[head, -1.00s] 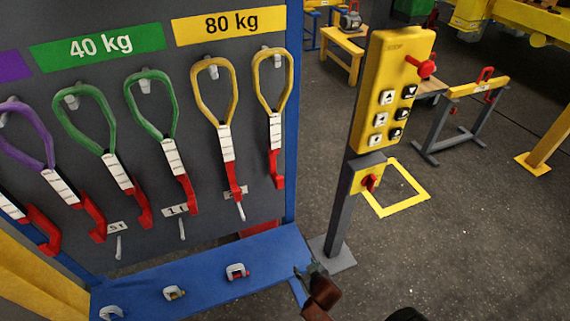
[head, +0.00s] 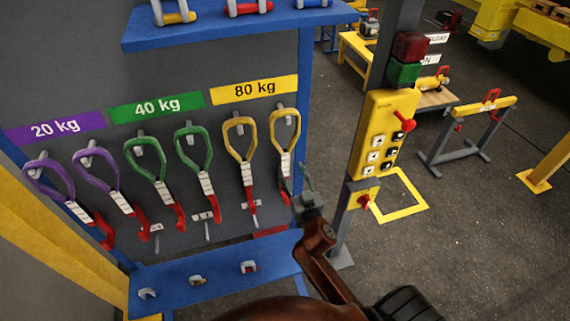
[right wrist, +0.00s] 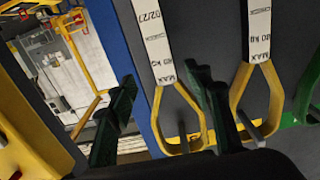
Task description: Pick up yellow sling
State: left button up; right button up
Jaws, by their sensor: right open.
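Two yellow slings hang from hooks on the grey board under the 80 kg sign, the left one (head: 240,140) and the right one (head: 284,130). My right gripper (head: 296,182) is open, by the lower end of the right yellow sling, and hides part of it. In the right wrist view the open fingers (right wrist: 163,115) stand to either side of the right sling's yellow loop (right wrist: 159,110). I cannot tell whether they touch it. The left sling (right wrist: 240,88) also shows there, beyond the right-hand finger. My left gripper is not in view.
Green slings (head: 150,160) and purple slings (head: 50,180) hang further left. A blue shelf (head: 225,270) with shackles is below, another blue shelf (head: 215,30) above. A yellow control box (head: 382,140) on a post stands right of the board.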

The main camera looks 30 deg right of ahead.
aim_at(286, 159)
jog(key=x, duration=0.2)
jog(key=p+x, duration=0.1)
jog(key=x, duration=0.1)
jog(key=p+x, duration=0.1)
jog(key=x, duration=0.2)
jog(key=shift+a+r, duration=0.1)
jog(key=shift+a, duration=0.15)
jog(key=shift+w+d, duration=0.1)
jog(key=shift+w, duration=0.3)
jog(key=shift+s, duration=0.1)
jog(key=shift+c, duration=0.9)
grip_shut()
jog(key=shift+r, duration=0.1)
